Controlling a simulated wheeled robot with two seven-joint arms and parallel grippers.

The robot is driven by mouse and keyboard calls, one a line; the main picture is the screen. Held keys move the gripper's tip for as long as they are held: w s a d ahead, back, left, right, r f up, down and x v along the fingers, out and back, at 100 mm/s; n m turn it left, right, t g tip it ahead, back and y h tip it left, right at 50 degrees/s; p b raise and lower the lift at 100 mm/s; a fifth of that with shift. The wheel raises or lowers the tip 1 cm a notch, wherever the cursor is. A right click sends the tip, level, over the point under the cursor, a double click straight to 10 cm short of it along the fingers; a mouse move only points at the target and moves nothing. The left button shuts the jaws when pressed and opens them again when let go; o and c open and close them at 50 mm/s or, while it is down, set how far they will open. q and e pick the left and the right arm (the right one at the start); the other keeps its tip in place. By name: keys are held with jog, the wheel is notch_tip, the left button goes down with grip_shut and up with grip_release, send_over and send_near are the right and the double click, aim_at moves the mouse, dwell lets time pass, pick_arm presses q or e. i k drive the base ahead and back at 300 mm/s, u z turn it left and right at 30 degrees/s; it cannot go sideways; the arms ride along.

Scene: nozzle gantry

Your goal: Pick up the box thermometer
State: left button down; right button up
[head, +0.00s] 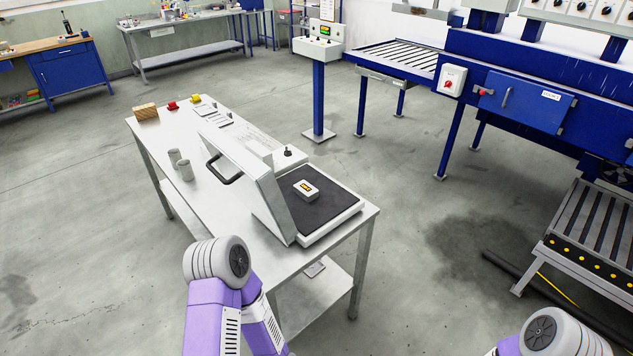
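A small white box with a yellow display, which looks like the box thermometer (299,193), lies on the dark pad (338,204) of an open white case. The lid (262,188) of the case stands raised on the left side of the pad, with a black handle on its outer face. The case sits on the near right end of a metal table (185,210). Only purple and white links of my two arms show, at the bottom middle and bottom right. Neither gripper is in view.
Two grey cylinders (185,172) stand on the table left of the lid. Farther back are a wooden block (147,112), a red item (172,105) and a yellow item (195,99). A blue machine (530,100) and a roller conveyor (590,235) stand at right. The floor between is mostly clear.

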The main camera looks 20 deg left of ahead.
aim_at(303, 189)
jog(key=u, duration=0.55)
jog(key=i, duration=0.65)
jog(key=u, duration=0.7)
